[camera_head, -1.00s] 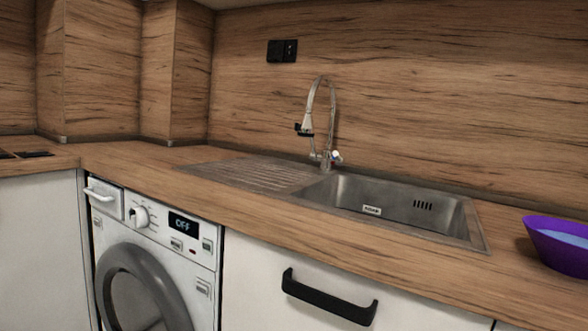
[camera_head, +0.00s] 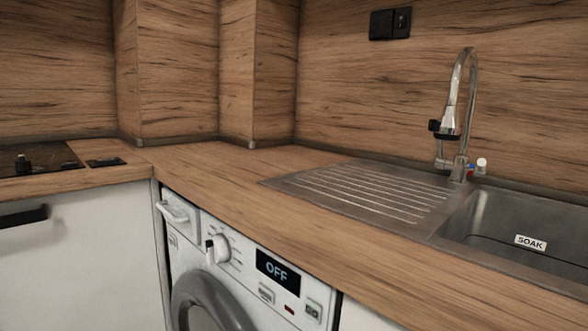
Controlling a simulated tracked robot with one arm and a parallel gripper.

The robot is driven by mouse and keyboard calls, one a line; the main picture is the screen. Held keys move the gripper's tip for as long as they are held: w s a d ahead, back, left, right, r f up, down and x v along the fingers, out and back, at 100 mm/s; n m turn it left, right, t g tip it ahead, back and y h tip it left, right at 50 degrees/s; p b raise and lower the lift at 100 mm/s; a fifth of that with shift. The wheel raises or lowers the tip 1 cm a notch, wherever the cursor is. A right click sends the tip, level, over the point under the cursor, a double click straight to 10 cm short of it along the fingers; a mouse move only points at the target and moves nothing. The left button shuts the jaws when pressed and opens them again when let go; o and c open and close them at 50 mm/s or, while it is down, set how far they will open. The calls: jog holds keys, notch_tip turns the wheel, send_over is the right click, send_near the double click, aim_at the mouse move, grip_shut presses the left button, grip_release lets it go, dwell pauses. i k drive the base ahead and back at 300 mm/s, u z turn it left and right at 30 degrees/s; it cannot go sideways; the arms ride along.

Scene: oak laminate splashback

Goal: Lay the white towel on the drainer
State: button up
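The drainer (camera_head: 360,190) is the ribbed metal part left of the sink basin. It is bare, with nothing lying on it. The sink basin (camera_head: 510,222) is cut off by the right edge and carries a label reading SOAK. No white towel shows in this view. My gripper is not in view.
A tall tap (camera_head: 461,115) stands behind the sink. The washing machine (camera_head: 240,265) sits under the counter and its display reads OFF. A hob (camera_head: 38,157) is at the far left. The wooden counter (camera_head: 215,165) is clear left of the drainer.

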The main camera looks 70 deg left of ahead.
aim_at(360, 196)
jog(key=u, duration=0.8)
jog(key=i, duration=1)
jog(key=u, duration=0.05)
